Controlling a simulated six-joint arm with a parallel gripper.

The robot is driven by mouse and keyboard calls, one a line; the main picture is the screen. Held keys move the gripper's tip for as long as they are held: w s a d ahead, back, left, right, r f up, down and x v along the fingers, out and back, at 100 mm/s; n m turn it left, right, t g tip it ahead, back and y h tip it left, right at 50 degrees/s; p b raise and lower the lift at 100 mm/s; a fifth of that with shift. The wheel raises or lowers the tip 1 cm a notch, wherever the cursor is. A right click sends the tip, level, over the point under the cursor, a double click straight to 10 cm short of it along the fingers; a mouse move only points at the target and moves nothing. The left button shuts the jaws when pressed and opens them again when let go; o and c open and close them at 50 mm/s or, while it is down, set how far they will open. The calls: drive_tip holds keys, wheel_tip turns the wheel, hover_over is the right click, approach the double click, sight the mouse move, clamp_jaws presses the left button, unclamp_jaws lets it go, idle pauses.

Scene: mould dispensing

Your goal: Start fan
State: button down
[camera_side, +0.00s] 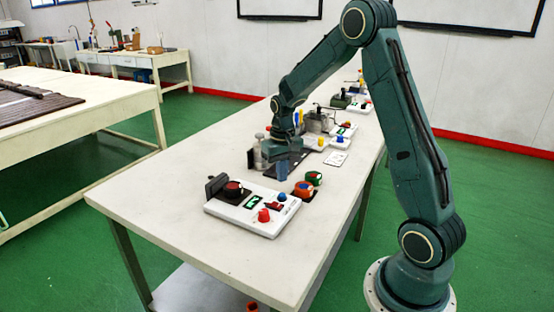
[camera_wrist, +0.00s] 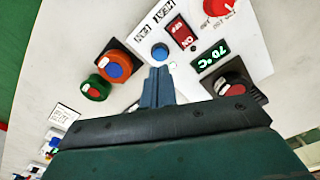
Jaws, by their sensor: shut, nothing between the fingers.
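My gripper (camera_side: 282,172) is shut and empty, pointing down above the table behind the white control panel (camera_side: 225,210). In the wrist view its blue fingertips (camera_wrist: 158,72) sit close together, just below the round blue button (camera_wrist: 160,52) in the picture. The button also shows in the side view (camera_side: 282,197); the fingers look apart from it. Upside-down labels read FAN (camera_wrist: 142,36) and HEAT (camera_wrist: 164,13). A red rocker switch (camera_wrist: 181,34) marked ON lies beside the button. A green display (camera_wrist: 209,55) reads 70 °C. Which control the FAN label belongs to is unclear.
An orange-and-blue knob (camera_wrist: 115,68) and a green-and-red knob (camera_wrist: 95,88) stand beside the panel. A red knob (camera_wrist: 217,6) and a dark knob with red (camera_wrist: 231,86) sit on it. More devices (camera_side: 320,120) stand farther back. The table's front (camera_side: 150,200) is clear.

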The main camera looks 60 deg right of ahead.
sight(282, 195)
drive_tip(key=shift+r, duration=2.95)
drive_tip(key=s+a+r+n+t, duration=0.3)
drive_tip(key=s+a+r, duration=0.5)
drive_tip(key=a+r, duration=0.25)
drive_tip(key=s+a+r+n+t, duration=0.1)
drive_tip(key=s+a+n+t, duration=0.1)
drive_tip(key=s+a, duration=0.6)
drive_tip(key=shift+s+a+r+n+t, duration=0.25)
drive_tip(key=shift+s+a+n, duration=0.2)
drive_tip(key=shift+s, duration=2)
